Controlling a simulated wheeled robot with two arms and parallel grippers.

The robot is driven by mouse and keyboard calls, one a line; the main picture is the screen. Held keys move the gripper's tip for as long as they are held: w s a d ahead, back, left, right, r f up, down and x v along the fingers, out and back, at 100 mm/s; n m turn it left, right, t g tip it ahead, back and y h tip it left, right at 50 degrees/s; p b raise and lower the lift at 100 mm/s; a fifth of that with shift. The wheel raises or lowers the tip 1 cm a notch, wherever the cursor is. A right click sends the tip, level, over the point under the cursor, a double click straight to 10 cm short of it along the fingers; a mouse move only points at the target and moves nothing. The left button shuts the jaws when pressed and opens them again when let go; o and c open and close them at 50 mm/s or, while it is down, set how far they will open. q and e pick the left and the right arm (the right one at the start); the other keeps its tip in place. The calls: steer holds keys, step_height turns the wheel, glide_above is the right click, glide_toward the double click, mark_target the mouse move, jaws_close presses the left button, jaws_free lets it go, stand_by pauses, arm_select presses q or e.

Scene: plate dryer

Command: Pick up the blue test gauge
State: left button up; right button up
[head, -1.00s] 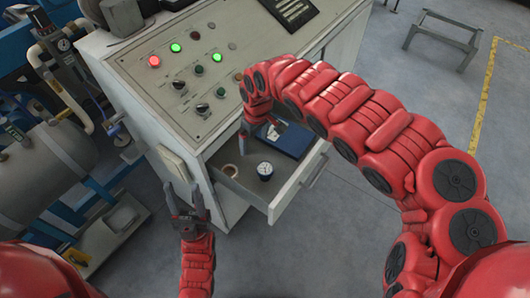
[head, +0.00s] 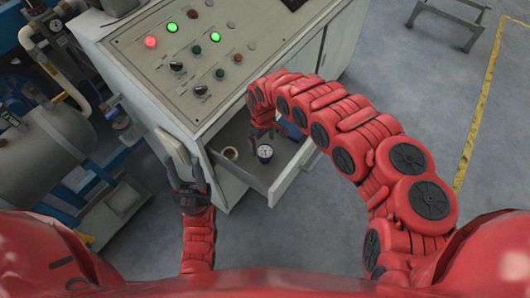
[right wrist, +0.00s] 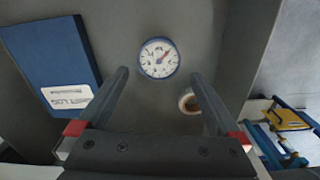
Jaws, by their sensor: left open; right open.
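The blue test gauge (head: 265,152) has a round white dial and stands in the open drawer (head: 281,180). In the right wrist view the gauge (right wrist: 159,58) faces up, with its dial and red needle visible beyond my fingertips. My right gripper (head: 263,133) is inside the drawer area, just behind the gauge in the head view. In the right wrist view my right gripper (right wrist: 160,85) is open, and the gauge lies ahead between the lines of its fingers, apart from them. My left gripper (head: 187,168) is open and empty, beside the cabinet's left side.
A blue test log book (right wrist: 52,60) lies in the drawer, left of the gauge in the wrist view. A tape-like ring (right wrist: 188,102) lies close to the right finger. The control cabinet (head: 185,90) rises behind the drawer. Open floor (head: 320,225) lies to the right.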

mark_target(265, 151)
steer(key=f, duration=0.2)
steer(key=f+p, duration=0.1)
steer(key=f, duration=0.1)
steer(key=shift+s+d, duration=0.25)
steer(key=shift+d+f, duration=0.15)
steer(key=shift+f, duration=0.45)
steer(key=c, duration=1.4)
